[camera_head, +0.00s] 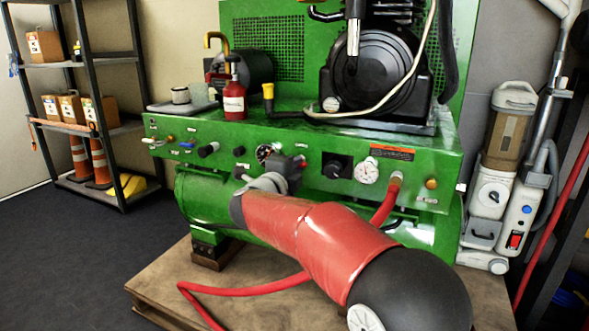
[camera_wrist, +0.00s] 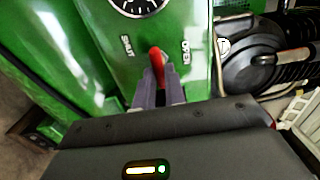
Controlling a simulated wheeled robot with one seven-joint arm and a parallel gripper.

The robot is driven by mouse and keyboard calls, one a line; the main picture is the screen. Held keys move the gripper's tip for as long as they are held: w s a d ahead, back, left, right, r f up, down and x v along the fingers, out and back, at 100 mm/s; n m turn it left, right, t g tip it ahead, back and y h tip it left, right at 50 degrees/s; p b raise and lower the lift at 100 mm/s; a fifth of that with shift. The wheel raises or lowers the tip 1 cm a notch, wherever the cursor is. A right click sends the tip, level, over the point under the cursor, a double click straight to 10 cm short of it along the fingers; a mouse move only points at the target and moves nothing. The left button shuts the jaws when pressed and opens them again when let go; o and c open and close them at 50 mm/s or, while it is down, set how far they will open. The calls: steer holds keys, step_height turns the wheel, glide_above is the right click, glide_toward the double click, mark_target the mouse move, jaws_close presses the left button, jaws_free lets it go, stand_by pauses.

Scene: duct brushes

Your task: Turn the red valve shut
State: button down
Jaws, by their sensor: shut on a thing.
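The red valve handle (camera_wrist: 156,60) shows in the wrist view on the green panel, between the printed words SHUT at left and OPEN at right. Its tip points up in that picture, toward the gauge. My gripper (camera_wrist: 158,88) is shut on the handle, with a grey finger on each side of it. The valve is hidden behind my gripper there.
A gauge (camera_head: 265,152) sits just left of my gripper, and another gauge (camera_head: 367,170) sits to its right. A red hose (camera_head: 386,204) hangs from the panel below my arm. A red bottle (camera_head: 234,101) stands on the machine's ledge. A shelf (camera_head: 95,130) stands at left.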

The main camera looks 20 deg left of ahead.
steer(key=shift+f, duration=0.1)
stand_by(0.4)
steer(key=c, duration=1.5)
jaws_free()
steer(key=shift+o, duration=0.2)
steer(key=s, duration=0.7)
steer(key=shift+s+a, duration=0.3)
steer(key=shift+s, duration=0.1)
